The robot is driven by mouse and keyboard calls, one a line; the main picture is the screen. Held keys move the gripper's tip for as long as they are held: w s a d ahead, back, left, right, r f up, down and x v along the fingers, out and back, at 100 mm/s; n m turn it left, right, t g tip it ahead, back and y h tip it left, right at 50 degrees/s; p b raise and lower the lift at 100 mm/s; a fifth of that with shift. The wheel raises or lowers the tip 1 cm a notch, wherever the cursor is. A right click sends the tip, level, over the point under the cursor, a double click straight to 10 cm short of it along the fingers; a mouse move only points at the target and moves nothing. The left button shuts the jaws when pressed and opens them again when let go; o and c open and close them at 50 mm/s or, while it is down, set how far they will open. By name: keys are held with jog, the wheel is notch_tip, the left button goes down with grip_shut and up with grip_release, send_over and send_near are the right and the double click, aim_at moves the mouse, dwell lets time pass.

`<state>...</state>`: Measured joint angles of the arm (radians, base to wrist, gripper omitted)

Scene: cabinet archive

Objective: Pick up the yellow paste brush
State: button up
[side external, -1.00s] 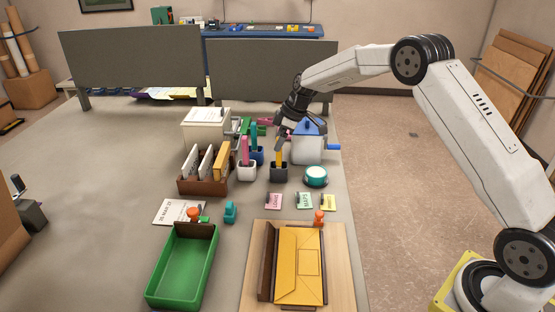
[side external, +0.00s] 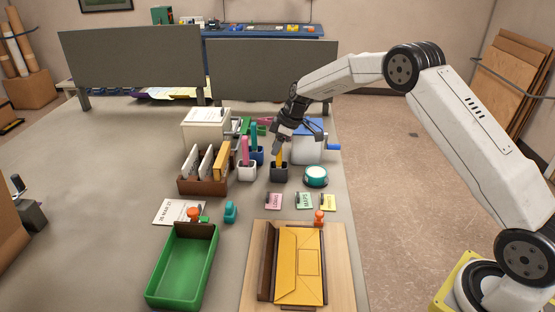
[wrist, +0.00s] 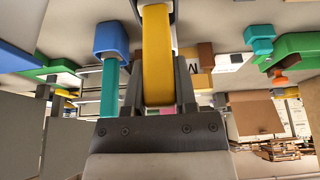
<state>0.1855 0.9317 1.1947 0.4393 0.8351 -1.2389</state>
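The yellow paste brush (side external: 279,158) stands upright in a dark cup (side external: 279,173) on the table. Its yellow handle (wrist: 157,55) fills the middle of the wrist view. My gripper (side external: 282,143) is at the upper part of the handle. In the wrist view, my gripper's two fingers (wrist: 160,85) lie close on either side of the handle and appear shut on it. The brush's lower end is hidden in the cup.
A white cup with a pink brush (side external: 246,150) and a blue cup with a teal brush (side external: 254,135) stand close left. A blue-lidded container (side external: 308,148) is right behind. A round teal-and-white jar (side external: 316,176) sits right. Filed cards (side external: 203,171) stand further left.

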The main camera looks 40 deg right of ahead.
grip_shut()
jog(key=shift+r, duration=0.1)
notch_tip(320, 180, up, 10)
jog(key=shift+f, duration=0.1)
dwell(0.4)
dwell(1.5)
jog(key=s+d+f, duration=0.2)
jog(key=s+d, duration=0.6)
dwell(0.3)
